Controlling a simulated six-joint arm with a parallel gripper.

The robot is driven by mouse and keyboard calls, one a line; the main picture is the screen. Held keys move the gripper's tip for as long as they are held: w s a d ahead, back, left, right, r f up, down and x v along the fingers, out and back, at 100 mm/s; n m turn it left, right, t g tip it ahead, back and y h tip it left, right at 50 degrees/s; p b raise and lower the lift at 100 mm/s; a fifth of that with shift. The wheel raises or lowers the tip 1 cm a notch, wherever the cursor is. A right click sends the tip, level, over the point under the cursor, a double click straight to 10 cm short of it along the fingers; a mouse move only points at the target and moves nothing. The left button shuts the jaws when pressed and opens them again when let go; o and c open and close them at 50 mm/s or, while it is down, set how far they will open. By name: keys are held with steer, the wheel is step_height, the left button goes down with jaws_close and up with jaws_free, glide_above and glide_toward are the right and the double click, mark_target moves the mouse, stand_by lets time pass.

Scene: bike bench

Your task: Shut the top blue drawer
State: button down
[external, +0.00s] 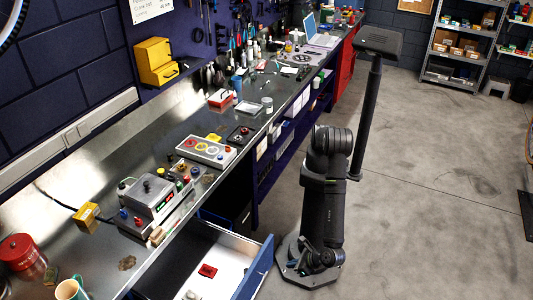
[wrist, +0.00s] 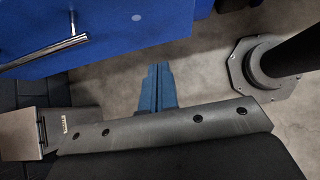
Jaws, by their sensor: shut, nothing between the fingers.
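The blue drawer (external: 255,268) stands open below the bench in the external view, its pale inside showing. In the wrist view its blue front panel (wrist: 120,25) fills the upper left, with a silver bar handle (wrist: 48,50). My gripper (wrist: 157,68) is shut and empty, its blue fingers together, pointing up in the wrist view. The fingertips appear below and apart from the panel's lower edge, over the grey floor, right of the handle.
A red item (external: 207,271) lies inside the drawer.

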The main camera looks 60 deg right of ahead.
mark_target(267, 263)
steer(key=w+f, duration=0.1)
steer(key=w, duration=0.1)
steer(key=w+f, duration=0.1)
steer(key=w, duration=0.2)
steer(key=w+f, duration=0.2)
steer(key=shift+w+f, duration=0.1)
steer(key=shift+w, duration=0.5)
steer(key=shift+w, duration=0.1)
steer(key=w, duration=3.1)
steer(key=shift+w, duration=0.4)
steer(key=shift+s, duration=0.15)
